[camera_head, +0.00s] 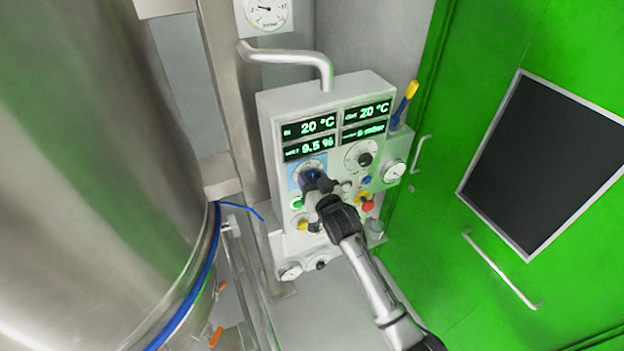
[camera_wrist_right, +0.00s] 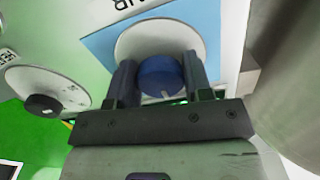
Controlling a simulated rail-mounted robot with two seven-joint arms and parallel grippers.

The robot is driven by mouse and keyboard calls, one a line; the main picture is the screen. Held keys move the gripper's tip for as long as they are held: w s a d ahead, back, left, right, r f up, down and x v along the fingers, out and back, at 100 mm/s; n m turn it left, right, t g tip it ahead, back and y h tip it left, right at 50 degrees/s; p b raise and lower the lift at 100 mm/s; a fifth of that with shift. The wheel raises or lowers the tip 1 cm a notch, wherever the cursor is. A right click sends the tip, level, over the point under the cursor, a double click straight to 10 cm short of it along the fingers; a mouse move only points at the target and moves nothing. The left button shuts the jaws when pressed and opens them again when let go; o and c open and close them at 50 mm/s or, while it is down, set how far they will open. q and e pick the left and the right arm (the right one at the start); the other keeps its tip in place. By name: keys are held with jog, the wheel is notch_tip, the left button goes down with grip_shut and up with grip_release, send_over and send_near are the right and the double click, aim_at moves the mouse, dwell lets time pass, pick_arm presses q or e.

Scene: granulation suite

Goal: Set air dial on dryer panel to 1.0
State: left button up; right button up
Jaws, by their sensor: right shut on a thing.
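The dryer panel (camera_head: 270,112) is a pale box on the wall with green digital readouts. The air dial (camera_wrist_right: 160,74) is a dark blue round knob on a white disc with a blue label behind it, lettering partly cut off and inverted. In the head view its disc (camera_head: 308,166) shows at the panel's left, below the readouts, and the knob is partly covered by my right gripper (camera_head: 320,183). In the wrist view my right gripper (camera_wrist_right: 160,80) has a finger on each side of the knob, shut on it. A pale pointer mark shows on the knob's near edge. My left gripper is not seen.
A second dial with a black knob (camera_head: 365,159) sits right of the air dial; it also shows in the wrist view (camera_wrist_right: 42,104). A red button (camera_head: 368,205) and small gauge (camera_head: 394,171) are close by. A large steel vessel (camera_head: 90,150) stands left, a green door (camera_head: 445,140) right.

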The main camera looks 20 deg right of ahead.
jog(key=shift+c, duration=0.7)
jog(key=shift+n, duration=0.4)
jog(key=n+p, duration=0.1)
jog(key=n, duration=0.2)
jog(key=shift+d+r, duration=0.1)
jog(key=n+p, duration=0.1)
jog(key=n, duration=0.4)
jog(key=shift+n, duration=1.6)
